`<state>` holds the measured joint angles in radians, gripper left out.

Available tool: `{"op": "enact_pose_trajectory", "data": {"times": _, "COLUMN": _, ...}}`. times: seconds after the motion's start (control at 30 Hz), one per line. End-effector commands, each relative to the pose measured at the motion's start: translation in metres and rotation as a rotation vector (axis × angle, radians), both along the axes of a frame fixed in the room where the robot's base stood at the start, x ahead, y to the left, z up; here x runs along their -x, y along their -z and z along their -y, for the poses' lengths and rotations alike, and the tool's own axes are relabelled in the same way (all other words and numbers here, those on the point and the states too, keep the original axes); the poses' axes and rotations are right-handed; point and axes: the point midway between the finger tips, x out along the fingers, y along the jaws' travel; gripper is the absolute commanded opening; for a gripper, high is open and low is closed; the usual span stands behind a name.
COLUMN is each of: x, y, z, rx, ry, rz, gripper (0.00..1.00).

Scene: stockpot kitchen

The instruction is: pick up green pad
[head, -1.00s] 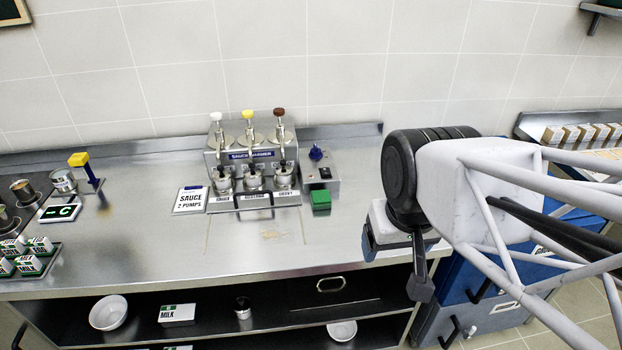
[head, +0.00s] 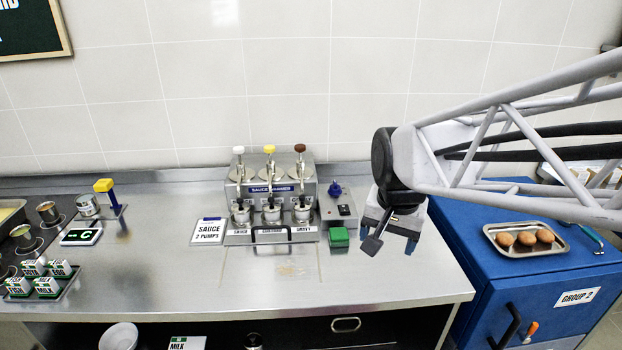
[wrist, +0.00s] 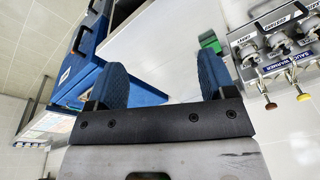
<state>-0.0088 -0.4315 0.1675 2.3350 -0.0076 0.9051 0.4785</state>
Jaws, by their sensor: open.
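The green pad (head: 339,237) is a small green block on the steel counter, in front of the grey switch box at the right end of the sauce warmer. It also shows in the wrist view (wrist: 209,41), beyond the right-hand finger and partly cut off by it. My gripper (head: 395,246) is to the right of the pad in the head view, apart from it. In the wrist view its two blue fingers (wrist: 162,88) stand wide apart with nothing between them.
The sauce warmer (head: 270,188) with several pumps stands left of the pad. The switch box (head: 337,207) with a blue knob is just behind it. A blue cabinet (head: 520,285) bears a tray (head: 558,249) of brown round items at right. The counter front is clear.

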Motion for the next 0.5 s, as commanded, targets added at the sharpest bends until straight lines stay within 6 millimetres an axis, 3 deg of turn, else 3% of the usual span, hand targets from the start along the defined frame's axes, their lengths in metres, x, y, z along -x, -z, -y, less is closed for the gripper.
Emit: {"op": "enact_pose_trajectory", "data": {"times": 0.5, "x": -0.129, "y": 0.043, "z": -0.011, "rx": -0.062, "ry": 0.448, "rz": -0.068, "gripper": 0.77}}
